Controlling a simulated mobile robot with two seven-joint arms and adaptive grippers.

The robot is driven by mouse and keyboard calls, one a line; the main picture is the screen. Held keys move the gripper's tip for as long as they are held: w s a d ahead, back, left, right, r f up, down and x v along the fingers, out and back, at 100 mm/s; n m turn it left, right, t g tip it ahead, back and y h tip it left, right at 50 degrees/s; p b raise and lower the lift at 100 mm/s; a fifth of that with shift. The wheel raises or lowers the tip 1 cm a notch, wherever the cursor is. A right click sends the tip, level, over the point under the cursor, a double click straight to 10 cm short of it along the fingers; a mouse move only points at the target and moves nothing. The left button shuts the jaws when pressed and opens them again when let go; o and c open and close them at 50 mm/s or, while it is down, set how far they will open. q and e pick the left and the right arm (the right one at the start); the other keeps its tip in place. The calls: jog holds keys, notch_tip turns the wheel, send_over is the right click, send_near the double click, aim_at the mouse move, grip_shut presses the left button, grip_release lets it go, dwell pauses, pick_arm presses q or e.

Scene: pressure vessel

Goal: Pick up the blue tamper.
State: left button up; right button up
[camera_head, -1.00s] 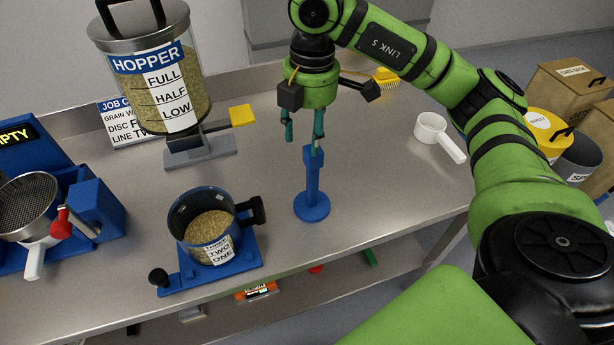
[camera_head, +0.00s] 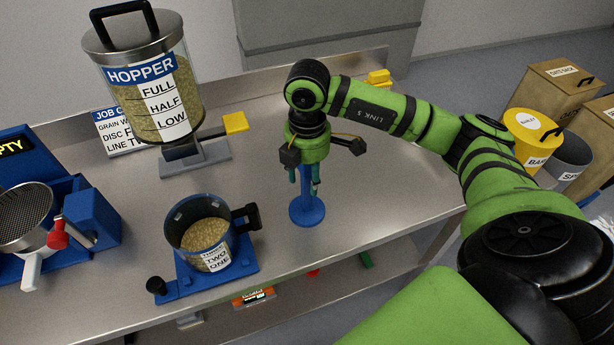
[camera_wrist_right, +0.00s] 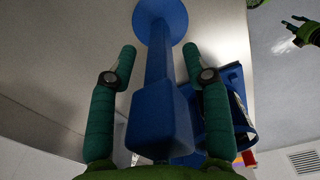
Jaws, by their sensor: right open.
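The blue tamper (camera_head: 307,210) stands upright on its round base on the metal bench in the head view. In the right wrist view the tamper (camera_wrist_right: 160,85) runs between the two fingers, its squared handle end nearest the camera. My right gripper (camera_head: 304,188) is around the upper part of the tamper, pointing down. In the wrist view the right gripper (camera_wrist_right: 160,65) is open, with a gap on each side of the handle. The gripper and wrist hide the tamper's top in the head view. What seems to be my left gripper (camera_wrist_right: 298,30) shows small at the wrist view's corner.
A blue pot of grain (camera_head: 203,238) on a blue stand is left of the tamper. The hopper (camera_head: 160,95) with a yellow paddle (camera_head: 235,123) stands behind. The bench right of the tamper is clear.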

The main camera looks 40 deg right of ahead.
jog(key=shift+f, duration=0.25)
grip_shut()
grip_release()
jog(key=shift+r, duration=0.1)
